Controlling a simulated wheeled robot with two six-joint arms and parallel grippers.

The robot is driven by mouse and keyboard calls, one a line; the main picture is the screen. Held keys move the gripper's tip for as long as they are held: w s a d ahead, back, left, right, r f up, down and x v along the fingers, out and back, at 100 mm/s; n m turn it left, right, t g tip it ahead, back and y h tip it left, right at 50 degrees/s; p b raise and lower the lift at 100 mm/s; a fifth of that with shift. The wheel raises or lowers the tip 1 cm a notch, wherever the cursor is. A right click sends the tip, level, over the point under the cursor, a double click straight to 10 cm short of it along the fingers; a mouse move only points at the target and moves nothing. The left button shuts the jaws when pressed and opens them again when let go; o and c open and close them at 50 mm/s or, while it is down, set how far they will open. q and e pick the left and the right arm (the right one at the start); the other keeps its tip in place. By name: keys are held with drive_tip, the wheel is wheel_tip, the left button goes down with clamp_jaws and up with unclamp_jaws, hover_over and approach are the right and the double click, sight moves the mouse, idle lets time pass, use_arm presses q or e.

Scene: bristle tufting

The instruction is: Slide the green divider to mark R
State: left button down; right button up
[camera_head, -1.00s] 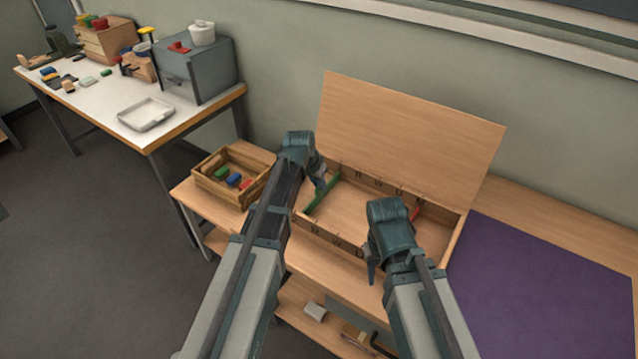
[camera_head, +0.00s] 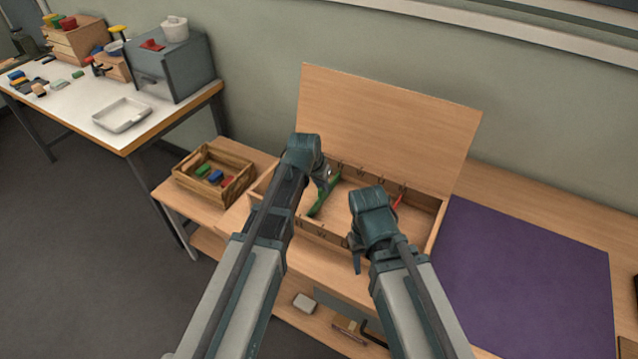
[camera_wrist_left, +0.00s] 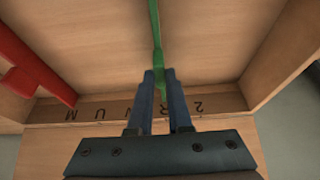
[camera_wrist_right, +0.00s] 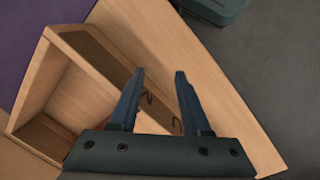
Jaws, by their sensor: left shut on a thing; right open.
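The green divider (camera_head: 322,200) stands upright across the open wooden box (camera_head: 436,228), toward its left side. My left gripper (camera_head: 325,178) is shut on it. In the left wrist view the fingertips (camera_wrist_left: 159,76) close on the divider's near end (camera_wrist_left: 155,35), close above the lettered wall. Letter marks (camera_wrist_left: 100,113) run along that wall and appear inverted; I cannot tell which one the divider lines up with. A red divider (camera_head: 397,202) stands farther right, partly hidden by my right arm. My right gripper (camera_head: 357,263) is open and empty by the front wall; its fingers (camera_wrist_right: 158,95) are spread.
The box's raised lid (camera_head: 390,125) stands behind it. A wooden crate (camera_head: 240,190) with coloured pieces sits left. A purple mat (camera_head: 530,265) lies right. The box floor (camera_wrist_left: 210,45) is clear between the green and red dividers and beside the green one.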

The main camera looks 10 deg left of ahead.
use_arm(q)
drive_tip(key=c, duration=0.8)
unclamp_jaws()
drive_tip(key=shift+c, duration=0.2)
drive_tip(key=shift+r, duration=0.15)
use_arm(e)
drive_tip(key=shift+r, duration=0.15)
use_arm(q)
drive_tip(key=p+v, duration=1.2)
drive_tip(key=v, duration=0.1)
drive_tip(key=shift+r+p, duration=0.2)
drive_tip(key=shift+p, duration=0.2)
use_arm(e)
wheel_tip(320, 180, up, 12)
drive_tip(key=shift+r, duration=0.25)
use_arm(q)
drive_tip(key=shift+s, duration=0.15)
